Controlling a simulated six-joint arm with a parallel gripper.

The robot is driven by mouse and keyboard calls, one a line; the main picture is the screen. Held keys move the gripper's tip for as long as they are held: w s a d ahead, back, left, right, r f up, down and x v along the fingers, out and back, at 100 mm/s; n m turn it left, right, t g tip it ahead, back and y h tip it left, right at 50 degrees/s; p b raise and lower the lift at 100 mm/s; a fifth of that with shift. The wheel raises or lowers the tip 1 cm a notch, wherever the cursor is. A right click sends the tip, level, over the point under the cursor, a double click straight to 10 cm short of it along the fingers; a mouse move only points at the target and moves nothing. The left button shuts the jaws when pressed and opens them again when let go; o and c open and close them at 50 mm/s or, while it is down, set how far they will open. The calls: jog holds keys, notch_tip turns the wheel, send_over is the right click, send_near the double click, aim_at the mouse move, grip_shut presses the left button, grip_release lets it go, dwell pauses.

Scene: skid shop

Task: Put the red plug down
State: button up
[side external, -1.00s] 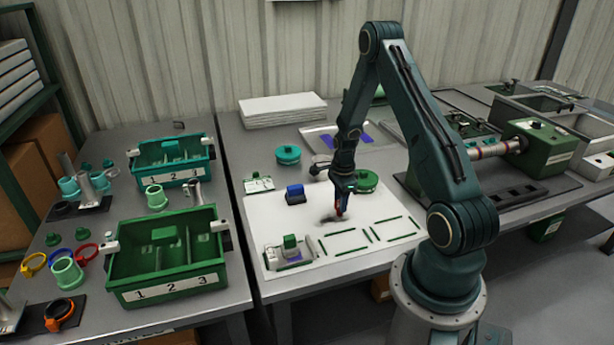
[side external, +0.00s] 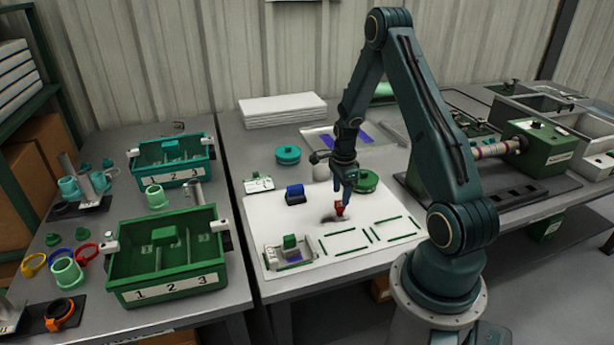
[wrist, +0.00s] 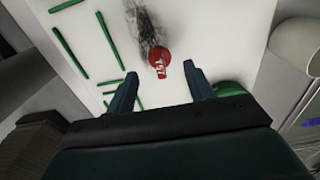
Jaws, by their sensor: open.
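The red plug (side external: 339,208) stands on the white sheet (side external: 385,206), beside a dark smudge. In the wrist view the red plug (wrist: 160,62) shows a round top with white lettering, and it lies beyond the fingertips, between their lines. My gripper (side external: 342,187) is open and empty, just above the plug and apart from it.
A blue block (side external: 295,194) stands on the sheet to the left, and a green disc (side external: 366,181) lies behind on the right. A green part (side external: 290,243) sits at the front left. Green strips (side external: 343,231) mark the front right. Green bins (side external: 165,262) stand on the left table.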

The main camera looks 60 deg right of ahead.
aim_at(340, 201)
notch_tip(340, 201, up, 8)
jog(key=shift+r, duration=0.2)
dwell(0.8)
jog(key=a+r+n+t+h, duration=0.1)
jog(key=a+r+n+t, duration=0.2)
jog(key=a+r+n, duration=1.25)
jog(key=s+a+r+n+t, duration=0.1)
jog(key=s+a+r+n, duration=0.3)
jog(key=s+a+n, duration=0.1)
jog(key=s+a+r+n+t+y, duration=0.1)
jog(key=s+a+r+n, duration=0.3)
jog(key=a, duration=0.6)
jog(key=shift+s+r+n+t, duration=0.2)
jog(key=shift+s+n+t, duration=0.1)
jog(key=shift+s+n, duration=1.25)
jog(key=shift+s+m, duration=0.2)
jog(key=shift+m, duration=0.1)
